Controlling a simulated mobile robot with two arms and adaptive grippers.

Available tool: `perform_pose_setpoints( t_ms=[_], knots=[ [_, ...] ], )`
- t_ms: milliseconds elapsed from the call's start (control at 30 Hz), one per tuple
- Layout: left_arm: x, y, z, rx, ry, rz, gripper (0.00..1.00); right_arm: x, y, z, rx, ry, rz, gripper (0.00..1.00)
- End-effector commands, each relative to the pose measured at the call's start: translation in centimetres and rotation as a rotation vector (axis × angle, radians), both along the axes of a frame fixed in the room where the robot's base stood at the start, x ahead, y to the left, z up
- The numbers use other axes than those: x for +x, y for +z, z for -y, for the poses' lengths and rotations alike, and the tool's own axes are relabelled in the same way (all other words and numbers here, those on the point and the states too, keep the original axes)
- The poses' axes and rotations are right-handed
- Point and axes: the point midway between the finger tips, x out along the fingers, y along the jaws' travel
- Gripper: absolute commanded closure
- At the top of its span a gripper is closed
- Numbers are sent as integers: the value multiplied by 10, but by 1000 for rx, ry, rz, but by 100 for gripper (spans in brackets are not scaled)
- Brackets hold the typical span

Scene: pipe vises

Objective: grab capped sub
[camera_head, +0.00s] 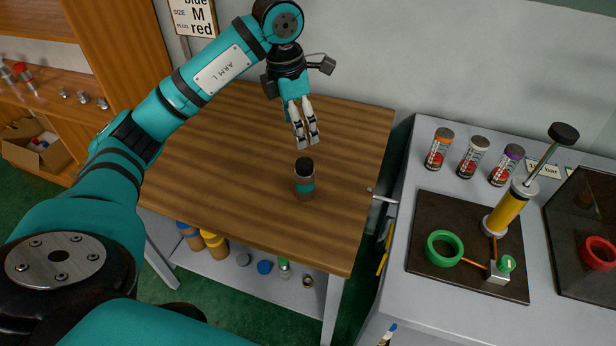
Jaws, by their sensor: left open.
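The capped sub (305,180) looks like a short dark upright cylinder with a black cap and a teal band. It stands on the wooden table top (220,190), right of its middle. My left gripper (305,140) is open and empty, with its pale fingers pointing down toward the sub. The fingertips show just above the cap in the picture and look apart from it. The left arm reaches in from the left over the table. My right gripper is not in view.
A grey bench at right holds several capped jars (473,157), a yellow hand pump (508,210) and a green ring (444,248). A shelf below the table holds bottles (214,244) and caps. A cardboard box (36,148) sits at left. The table around the sub is clear.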

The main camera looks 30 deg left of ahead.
Motion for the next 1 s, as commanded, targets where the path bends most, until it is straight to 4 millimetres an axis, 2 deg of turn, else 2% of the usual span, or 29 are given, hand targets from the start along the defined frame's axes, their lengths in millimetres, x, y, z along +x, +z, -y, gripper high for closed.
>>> perform_pose_setpoints(
  t_ms=[500,767,1000],
  knots=[
    [9,-100,6,2,1,-8,28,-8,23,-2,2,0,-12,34],
    [12,-120,7,1,0,-6,28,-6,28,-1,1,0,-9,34],
    [17,-154,9,0,0,-7,28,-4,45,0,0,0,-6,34]
  ],
)
